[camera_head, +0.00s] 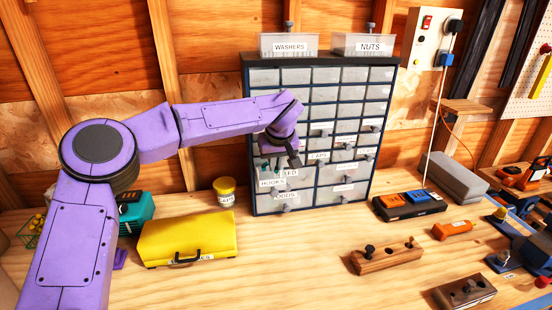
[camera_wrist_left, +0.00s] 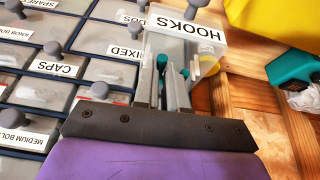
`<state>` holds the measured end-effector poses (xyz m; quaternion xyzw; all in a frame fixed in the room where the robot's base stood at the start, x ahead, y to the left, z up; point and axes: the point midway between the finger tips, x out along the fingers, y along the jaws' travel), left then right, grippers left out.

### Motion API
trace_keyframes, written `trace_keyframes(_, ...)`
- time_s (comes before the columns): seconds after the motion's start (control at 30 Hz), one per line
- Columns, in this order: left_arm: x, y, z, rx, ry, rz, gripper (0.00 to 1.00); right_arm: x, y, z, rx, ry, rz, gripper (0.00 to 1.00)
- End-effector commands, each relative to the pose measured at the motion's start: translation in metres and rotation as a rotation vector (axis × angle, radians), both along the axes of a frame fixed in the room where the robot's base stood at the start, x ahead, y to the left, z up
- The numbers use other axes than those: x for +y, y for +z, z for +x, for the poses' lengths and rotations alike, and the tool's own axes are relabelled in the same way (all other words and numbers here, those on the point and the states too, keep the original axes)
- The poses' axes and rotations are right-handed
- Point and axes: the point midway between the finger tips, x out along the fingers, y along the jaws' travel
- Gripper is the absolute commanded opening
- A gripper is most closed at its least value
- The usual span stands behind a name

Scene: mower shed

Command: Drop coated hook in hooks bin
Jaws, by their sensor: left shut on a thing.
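My left gripper (camera_head: 293,158) is in front of the drawer cabinet, above and beside the hooks bin (camera_head: 272,184). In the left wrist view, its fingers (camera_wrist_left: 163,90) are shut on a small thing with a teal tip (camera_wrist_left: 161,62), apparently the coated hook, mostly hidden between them. The hooks bin (camera_wrist_left: 208,36) is a clear drawer labelled HOOKS, pulled out from the cabinet. Another teal tip (camera_wrist_left: 185,73) shows near the fingers; I cannot tell whether it lies in the bin. My right gripper is not in view.
The drawer cabinet (camera_head: 252,140) has many closed, labelled drawers with knobs. Washers (camera_head: 289,46) and nuts (camera_head: 362,45) bins stand on top. A yellow case (camera_head: 188,236) and a yellow jar (camera_head: 224,193) stand left of the cabinet.

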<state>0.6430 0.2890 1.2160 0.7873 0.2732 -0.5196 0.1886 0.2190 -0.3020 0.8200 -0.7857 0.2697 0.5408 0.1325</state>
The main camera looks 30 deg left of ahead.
Motion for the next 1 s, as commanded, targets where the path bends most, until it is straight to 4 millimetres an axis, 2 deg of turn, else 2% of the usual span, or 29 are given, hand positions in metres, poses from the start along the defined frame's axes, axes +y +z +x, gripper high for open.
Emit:
trace_keyframes(0.23, 0.0001, -0.0004, -0.0001, 0.0, 0.0, 0.0, 0.0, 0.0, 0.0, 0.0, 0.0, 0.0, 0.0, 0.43)
trace_keyframes(0.27, 0.0, -0.0004, 0.0, 0.0, 0.0, 0.0, 0.18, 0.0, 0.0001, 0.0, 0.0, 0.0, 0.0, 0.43)
trace_keyframes(0.33, 0.0, -0.0003, -0.0001, 0.0, 0.0, 0.0, 0.41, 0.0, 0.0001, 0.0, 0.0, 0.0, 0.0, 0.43)
trace_keyframes(0.9, -0.0032, 0.0009, 0.0006, -0.003, -0.007, -0.001, 0.41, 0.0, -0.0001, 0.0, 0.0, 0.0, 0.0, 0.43)
trace_keyframes(1.0, -0.0048, 0.0077, -0.0015, -0.005, -0.006, -0.002, 0.41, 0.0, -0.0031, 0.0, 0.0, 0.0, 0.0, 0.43)
